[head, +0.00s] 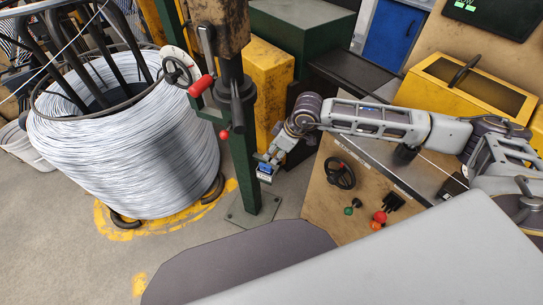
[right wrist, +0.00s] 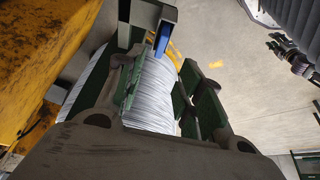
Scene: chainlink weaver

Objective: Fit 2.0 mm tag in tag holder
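My right gripper (head: 269,163) is beside the green post in the head view. A small blue piece with a pale edge (head: 265,170), which looks like the tag, shows at its fingertips. In the right wrist view my right gripper (right wrist: 162,82) has its two fingers apart, with the wire coil visible between them. The blue piece (right wrist: 162,40) is just beyond the fingertips, against a grey bracket (right wrist: 152,12) that may be the tag holder. I cannot tell how they touch. A dark jointed thing (right wrist: 294,57) at the right edge may be my left gripper; its fingers are unclear.
A large coil of grey wire (head: 120,140) stands on the left. The green post (head: 246,165) carries red-handled controls (head: 200,86). A bench with a handwheel (head: 340,173) and knobs is below my right arm. A yellow box (head: 462,92) sits at the back right.

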